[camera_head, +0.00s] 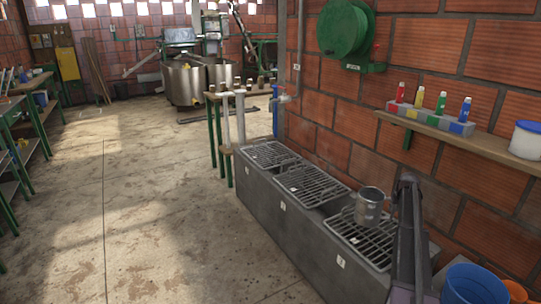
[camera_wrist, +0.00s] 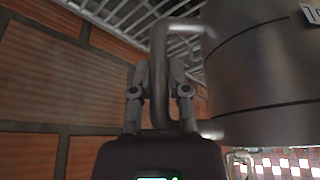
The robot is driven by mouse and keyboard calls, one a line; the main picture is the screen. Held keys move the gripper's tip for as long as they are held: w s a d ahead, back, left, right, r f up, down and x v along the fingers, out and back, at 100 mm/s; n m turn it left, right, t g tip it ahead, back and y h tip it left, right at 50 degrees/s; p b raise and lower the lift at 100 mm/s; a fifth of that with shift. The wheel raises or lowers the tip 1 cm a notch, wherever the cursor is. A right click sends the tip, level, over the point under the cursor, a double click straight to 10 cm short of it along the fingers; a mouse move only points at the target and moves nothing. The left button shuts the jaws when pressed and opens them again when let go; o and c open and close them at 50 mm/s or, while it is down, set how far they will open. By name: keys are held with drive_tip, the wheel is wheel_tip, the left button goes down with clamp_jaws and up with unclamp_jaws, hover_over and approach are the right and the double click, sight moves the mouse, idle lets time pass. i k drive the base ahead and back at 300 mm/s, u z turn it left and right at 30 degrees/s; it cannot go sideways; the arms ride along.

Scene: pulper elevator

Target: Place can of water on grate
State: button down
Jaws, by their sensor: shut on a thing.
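The can (camera_head: 369,207) is a grey metal mug-like vessel with a side handle. In the head view it is upright over the nearest metal grate (camera_head: 345,228), towards that grate's right side. I cannot tell whether its base touches the bars. In the wrist view the can (camera_wrist: 265,75) fills the right side, and grate bars (camera_wrist: 130,12) show at the top, as that view looks upside down. My gripper (camera_wrist: 160,75) is shut on the can's handle, one finger on each side. In the head view my arm hides the gripper. The inside of the can is not clear.
Two more grates (camera_head: 308,182) lie farther along the concrete trough (camera_head: 300,240). A shelf (camera_head: 470,136) with coloured bottles is on the right brick wall. A blue bucket (camera_head: 474,284) sits at bottom right. Floor at left is open.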

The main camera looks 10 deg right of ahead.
sight(274, 154)
drive_tip(key=u, duration=0.15)
drive_tip(key=i, duration=0.6)
drive_tip(key=u, duration=0.4)
drive_tip(key=i, duration=1.95)
drive_tip(key=z, duration=0.25)
drive_tip(key=i, duration=0.7)
drive_tip(key=z, duration=0.2)
